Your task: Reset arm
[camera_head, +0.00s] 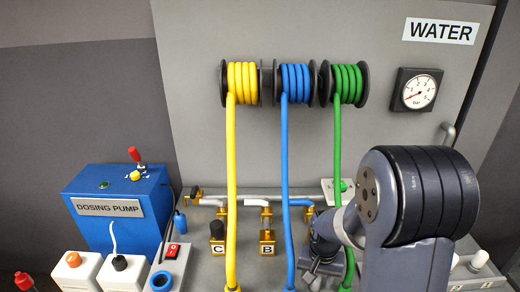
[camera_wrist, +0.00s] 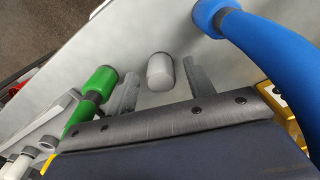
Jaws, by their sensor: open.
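My gripper (camera_wrist: 160,68) is open in the wrist view, its two dark fingers apart. A small grey cylinder with a rounded end (camera_wrist: 160,72) shows in the gap between them; no finger visibly touches it, and I cannot tell how far away it is. In the head view my arm reaches in from the right. My gripper's end is low by the blue and green hoses and partly hidden by the arm, so its fingers are not clear there.
Yellow (camera_head: 231,180), blue (camera_head: 284,180) and green (camera_head: 337,150) hoses hang from wall reels. The blue hose (camera_wrist: 265,40) passes close right of the fingers; a green part (camera_wrist: 101,85) lies left.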

